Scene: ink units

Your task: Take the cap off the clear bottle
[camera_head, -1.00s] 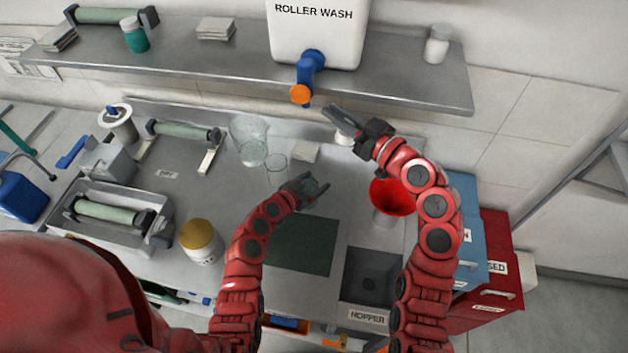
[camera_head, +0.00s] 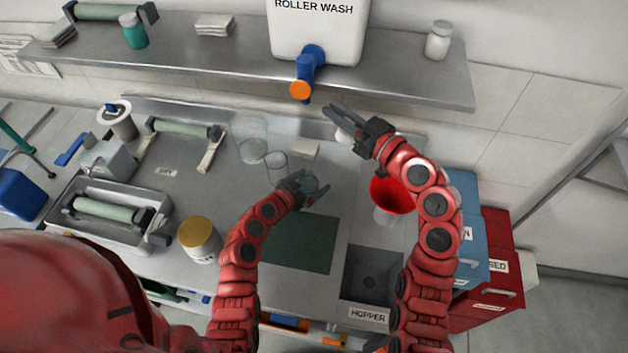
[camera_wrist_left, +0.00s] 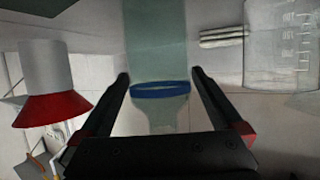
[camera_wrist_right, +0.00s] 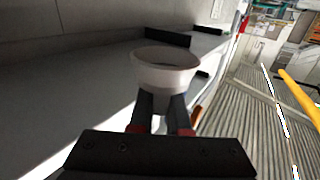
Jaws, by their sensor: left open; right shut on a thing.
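The clear bottle (camera_head: 309,184) stands on the bench at my left gripper (camera_head: 309,190). In the left wrist view the bottle (camera_wrist_left: 156,45) is pale green and see-through, with a blue ring and a narrower neck end, which shows no cap. My left gripper (camera_wrist_left: 160,78) is open, one finger on each side of the bottle, with gaps visible. My right gripper (camera_head: 340,120) is shut on a white, hollow, tapered cap (camera_wrist_right: 166,72), held away from the bottle, below the blue tap. The cap also shows in the head view (camera_head: 343,136), partly behind the fingers.
Two clear beakers (camera_head: 252,140) (camera_head: 276,164) stand left of the bottle. A red funnel (camera_head: 391,195) is to its right. The dark green mat (camera_head: 300,245) and the hopper (camera_head: 370,275) are in front. A blue tap with an orange end (camera_head: 301,90) hangs above the right gripper.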

